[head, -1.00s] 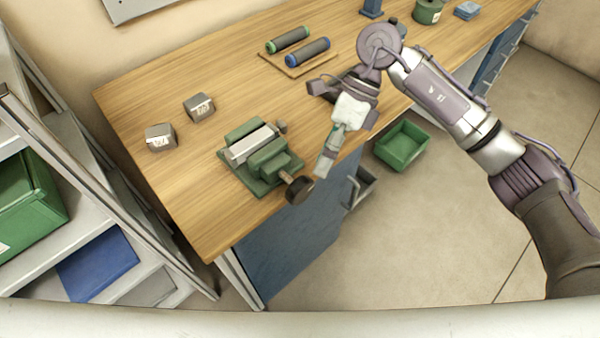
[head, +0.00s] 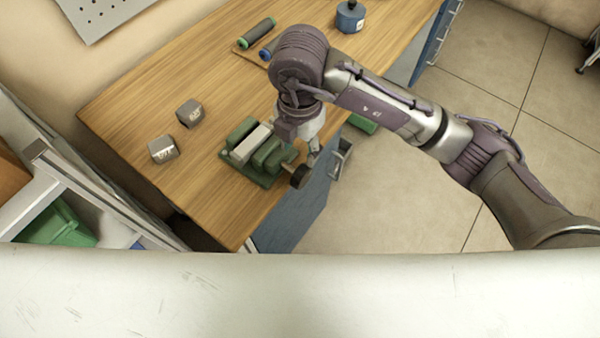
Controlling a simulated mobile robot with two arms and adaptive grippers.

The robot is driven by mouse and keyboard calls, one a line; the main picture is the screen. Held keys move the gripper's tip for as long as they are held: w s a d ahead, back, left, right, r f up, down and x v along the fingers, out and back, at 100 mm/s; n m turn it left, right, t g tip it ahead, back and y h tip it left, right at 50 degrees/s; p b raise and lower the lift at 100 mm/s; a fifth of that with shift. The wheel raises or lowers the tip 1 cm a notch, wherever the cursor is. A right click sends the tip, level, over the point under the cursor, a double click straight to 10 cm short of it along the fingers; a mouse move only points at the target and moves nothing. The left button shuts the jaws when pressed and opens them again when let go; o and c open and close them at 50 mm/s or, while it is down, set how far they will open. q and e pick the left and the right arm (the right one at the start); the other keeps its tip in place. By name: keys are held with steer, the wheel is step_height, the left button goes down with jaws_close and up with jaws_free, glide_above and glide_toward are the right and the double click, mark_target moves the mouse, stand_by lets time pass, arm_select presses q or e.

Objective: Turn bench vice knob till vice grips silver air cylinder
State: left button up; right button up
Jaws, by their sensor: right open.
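The green bench vice (head: 240,170) stands near the front edge of the workbench. The silver air cylinder (head: 249,144) lies between its jaws; I cannot tell whether a gap is left beside it. The dark round vice knob (head: 300,176) sticks out over the bench's front edge. My right gripper (head: 313,157) is open and points down just above and beside the knob; whether it touches the knob is hard to see. The wrist hides part of the gripper. My left gripper is not in view.
Two grey blocks with labels (head: 190,114) (head: 163,149) stand on the bench left of the vice. Two dark rollers (head: 257,33) lie behind my arm, with a blue container (head: 350,17) further right. A green bin (head: 362,124) shows partly beyond the bench edge. Shelving (head: 60,165) stands at left.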

mark_target(300, 178)
step_height(300, 178, down, 13)
steer(key=p, duration=0.2)
steer(key=shift+p, duration=0.4)
steer(key=shift+r, duration=0.1)
steer(key=shift+c, duration=0.2)
jaws_close()
